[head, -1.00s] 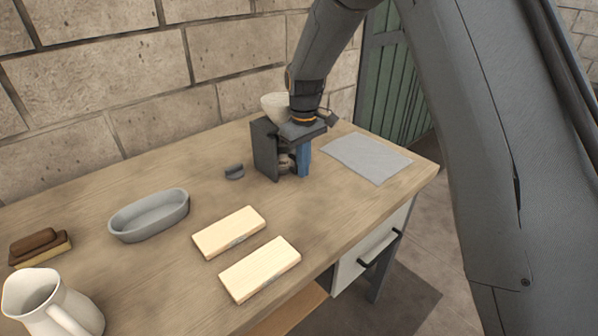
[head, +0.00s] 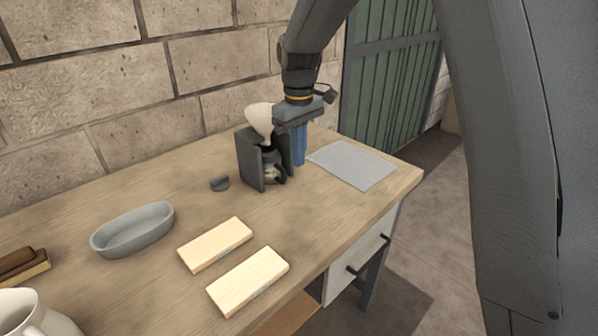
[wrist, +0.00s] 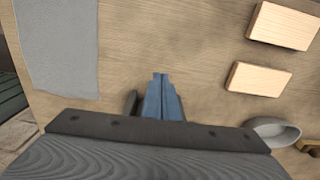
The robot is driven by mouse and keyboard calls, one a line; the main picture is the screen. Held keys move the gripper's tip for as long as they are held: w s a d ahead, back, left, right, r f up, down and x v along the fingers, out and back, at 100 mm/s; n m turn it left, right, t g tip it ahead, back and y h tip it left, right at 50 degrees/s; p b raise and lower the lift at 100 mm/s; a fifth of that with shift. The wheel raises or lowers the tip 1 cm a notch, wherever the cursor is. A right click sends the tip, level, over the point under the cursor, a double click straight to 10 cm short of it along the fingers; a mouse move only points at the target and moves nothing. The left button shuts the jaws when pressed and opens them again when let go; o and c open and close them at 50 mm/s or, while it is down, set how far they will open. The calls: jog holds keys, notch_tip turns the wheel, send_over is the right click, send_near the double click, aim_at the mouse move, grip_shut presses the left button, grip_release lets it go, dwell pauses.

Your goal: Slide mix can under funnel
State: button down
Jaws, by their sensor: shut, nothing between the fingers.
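A cream funnel (head: 261,119) sits at the top of a dark stand (head: 249,163). A small, shiny, rounded object (head: 271,170), which looks like the mix can, is between the stand's upright panels below the funnel. It is partly hidden, and I cannot tell whether it is exactly centred. My gripper (head: 300,160) points down just right of the stand, its blue fingers shut together and empty. In the wrist view the shut fingers (wrist: 160,80) point over bare wood, with a dark edge close on their left. The can and funnel do not show there.
A grey mat (head: 352,164) lies to the right. Two pale wooden blocks (head: 215,245) (head: 248,281) lie in front. A small dark piece (head: 220,183), a grey oval dish (head: 133,229), a brown brush (head: 22,266) and a white jug (head: 35,315) are further left.

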jog(key=shift+r, duration=0.6)
jog(key=c, duration=2.3)
grip_release()
jog(key=o, duration=0.6)
jog(key=s+d+f+m, duration=0.1)
jog(key=s+d, duration=0.2)
jog(key=s, duration=0.1)
jog(key=s+d+f+m, duration=0.1)
jog(key=s+d+m, duration=0.1)
jog(key=s+d, duration=0.1)
jog(key=s+d+f+m, duration=0.1)
jog(key=s+d, duration=0.2)
jog(key=s, duration=0.2)
jog(key=shift+s+d+f+m+t, duration=0.1)
jog(key=shift+d+f+m+t, duration=0.05)
jog(key=shift+d+m+t, duration=0.2)
jog(key=s+d+f+m, duration=0.1)
jog(key=s, duration=0.3)
jog(key=s+d+f+m, duration=0.1)
jog(key=s+d, duration=0.1)
jog(key=s, duration=0.2)
jog(key=s+d+f+m, duration=0.1)
jog(key=s+d, duration=0.1)
jog(key=s, duration=0.2)
jog(key=shift+f+m+t, duration=0.25)
